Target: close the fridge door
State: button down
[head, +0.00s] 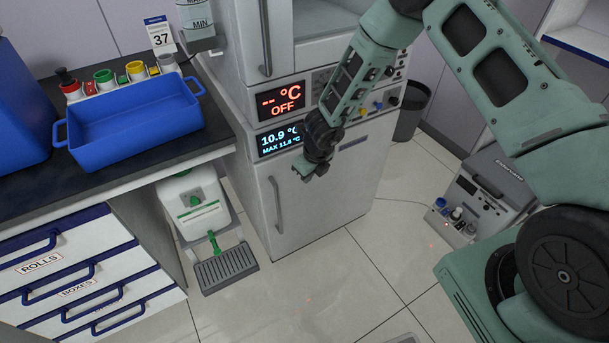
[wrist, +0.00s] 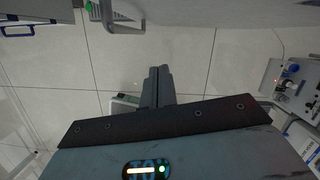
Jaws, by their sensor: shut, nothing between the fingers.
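The fridge (head: 330,195) is the pale lower half of a tall grey unit, under a display reading 10.9 °C. Its door has a vertical grey handle (head: 276,205) on the left side. The door looks flush with the unit; I see no clear gap. My gripper (head: 308,172) is shut and empty, in front of the door's upper part and right of the handle. In the wrist view my gripper (wrist: 159,70) points towards a grey surface with a handle (wrist: 122,25) at the top. I cannot tell whether it touches the door.
A counter with a blue tray (head: 135,135) and drawers stands at left. A white canister (head: 193,205) and a pedal grate (head: 227,268) are on the floor left of the fridge. A dark bin (head: 411,110) and a grey device (head: 485,195) stand right.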

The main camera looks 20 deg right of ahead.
jog(key=a+p+v, duration=0.1)
jog(key=p+v, duration=0.1)
jog(key=v, duration=0.8)
jog(key=shift+s+d, duration=0.3)
jog(key=shift+s, duration=0.15)
jog(key=s+a+r+n+y, duration=0.2)
jog(key=s+a+r+n, duration=0.45)
jog(key=r+n, duration=0.3)
jog(key=s+a+r+n+y, duration=0.2)
jog(key=s+a+r+n, duration=0.3)
jog(key=a+r+n, duration=0.4)
jog(key=s+d+r+n+g+h, duration=0.1)
jog(key=s+d+n, duration=0.3)
jog(key=s+n, duration=0.5)
jog(key=s+d+r+n+g+h, duration=0.1)
jog(key=s+d+r+n+h, duration=0.2)
jog(key=s+n, duration=0.7)
jog(key=shift+s+d+r+n+g+h, duration=0.3)
jog(key=shift+d+r+n, duration=0.35)
jog(key=shift+d, duration=0.3)
jog(key=shift+w, duration=0.1)
